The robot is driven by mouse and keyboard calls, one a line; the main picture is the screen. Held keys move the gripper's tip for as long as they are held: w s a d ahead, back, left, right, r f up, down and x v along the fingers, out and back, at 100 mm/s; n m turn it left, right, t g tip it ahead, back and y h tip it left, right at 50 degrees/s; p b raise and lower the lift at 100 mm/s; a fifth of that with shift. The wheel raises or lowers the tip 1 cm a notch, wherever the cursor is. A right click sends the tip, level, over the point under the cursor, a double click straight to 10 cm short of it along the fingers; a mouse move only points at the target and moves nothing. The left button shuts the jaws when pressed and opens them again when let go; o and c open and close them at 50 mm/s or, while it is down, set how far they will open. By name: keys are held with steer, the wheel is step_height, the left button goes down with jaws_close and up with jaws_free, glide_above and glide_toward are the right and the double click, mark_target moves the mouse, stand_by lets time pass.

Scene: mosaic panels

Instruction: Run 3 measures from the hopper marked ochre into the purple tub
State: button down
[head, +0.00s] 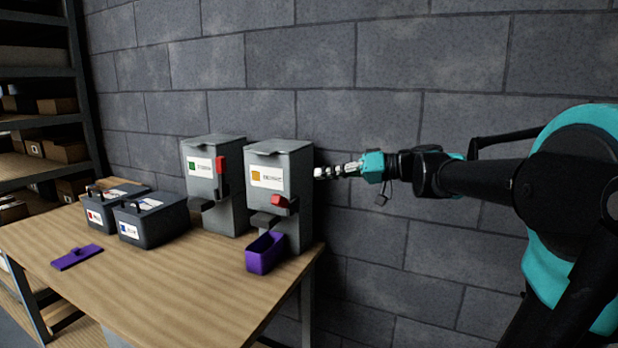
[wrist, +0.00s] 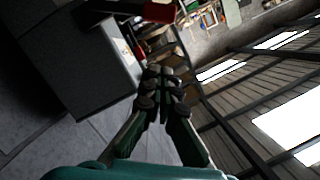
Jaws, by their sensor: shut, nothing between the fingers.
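The hopper with the ochre-square label (head: 294,212) is a grey box at the right end of the table. Its red lever (head: 285,202) sits low on the front and sticks out; in the wrist view a red piece (wrist: 160,11) shows at the top. The purple tub (head: 265,253) stands on the table under this hopper's spout; its inside is too small to make out. My gripper (head: 322,173) is just right of the hopper, level with its label, empty. Its fingers are closed together in the wrist view (wrist: 164,72).
A second grey hopper (head: 238,207) with a green label and upright red lever stands to the left. Two dark lidded boxes (head: 151,222) and a flat purple piece (head: 77,257) lie further left. The front middle of the table (head: 180,290) is clear. A block wall stands behind.

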steer(key=shift+v, duration=0.8)
steer(key=shift+f, duration=0.1)
steer(key=s+d+f+m+h, duration=0.1)
steer(key=s+f+h, duration=0.1)
steer(key=f, duration=0.5)
steer(key=s+d+f+m+h, duration=0.1)
steer(key=s+f+h, duration=0.1)
steer(key=f, duration=0.5)
steer(key=s+d+f+m+h, duration=0.2)
steer(key=s+d+f+h, duration=0.2)
steer(key=d+f, duration=0.2)
steer(key=s+d+f+m+h, duration=0.2)
steer(key=d+f, duration=0.4)
steer(key=f, duration=0.5)
steer(key=s+d+f+m+t+h, duration=0.1)
steer(key=s+d+f+h, duration=0.4)
steer(key=f, duration=0.4)
steer(key=shift+s+d+m+h, duration=0.35)
steer(key=shift+s+d, duration=0.35)
steer(key=shift+s, duration=0.25)
steer(key=shift+r, duration=0.1)
